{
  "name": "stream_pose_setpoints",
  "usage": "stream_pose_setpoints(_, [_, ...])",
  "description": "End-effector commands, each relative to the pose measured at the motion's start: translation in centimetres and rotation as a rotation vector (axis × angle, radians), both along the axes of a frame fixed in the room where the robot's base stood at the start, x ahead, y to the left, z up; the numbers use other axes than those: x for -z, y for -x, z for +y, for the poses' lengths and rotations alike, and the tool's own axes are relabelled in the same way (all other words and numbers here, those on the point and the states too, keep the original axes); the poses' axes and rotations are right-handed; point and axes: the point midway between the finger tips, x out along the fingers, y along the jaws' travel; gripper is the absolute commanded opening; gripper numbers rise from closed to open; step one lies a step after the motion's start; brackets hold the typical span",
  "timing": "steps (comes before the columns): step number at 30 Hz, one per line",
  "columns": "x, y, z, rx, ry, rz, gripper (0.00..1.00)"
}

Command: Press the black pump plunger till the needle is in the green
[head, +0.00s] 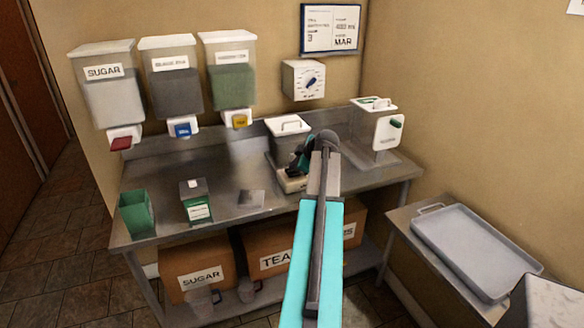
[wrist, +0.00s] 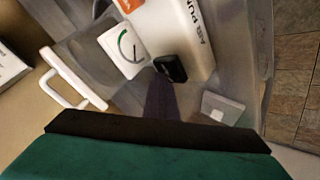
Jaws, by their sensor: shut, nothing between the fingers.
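The white air pump (wrist: 180,30) lies at the top middle of the wrist view, with part of its lettering showing. Its black plunger (wrist: 171,68) is a small dark block at the pump's near end.
A green cup (head: 136,214) and a green-labelled box (head: 196,203) stand on the left of the steel bench (head: 160,172). Dispensers hang above.

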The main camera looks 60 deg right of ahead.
Motion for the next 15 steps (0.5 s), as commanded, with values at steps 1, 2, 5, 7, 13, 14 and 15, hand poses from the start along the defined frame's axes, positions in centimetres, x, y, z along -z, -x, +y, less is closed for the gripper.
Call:
stream_pose_setpoints(1, [-0.1,0.0,0.0,-0.001,-0.002,0.002,0.00])
stream_pose_setpoints(2, [-0.3,0.0,0.0,-0.001,-0.002,0.002,0.00])
stream_pose_setpoints(5, [-0.7,0.0,0.0,-0.001,-0.001,0.002,0.00])
stream_pose_setpoints(7, [-1.0,0.0,0.0,-0.001,-0.001,0.002,0.00])
stream_pose_setpoints(13, [-1.8,0.0,0.0,0.000,-0.001,0.000,0.00])
stream_pose_setpoints(14, [-1.9,0.0,0.0,0.000,-0.001,0.000,0.00])
stream_pose_setpoints(15, [-2.0,0.0,0.0,0.000,-0.001,0.000,0.00])
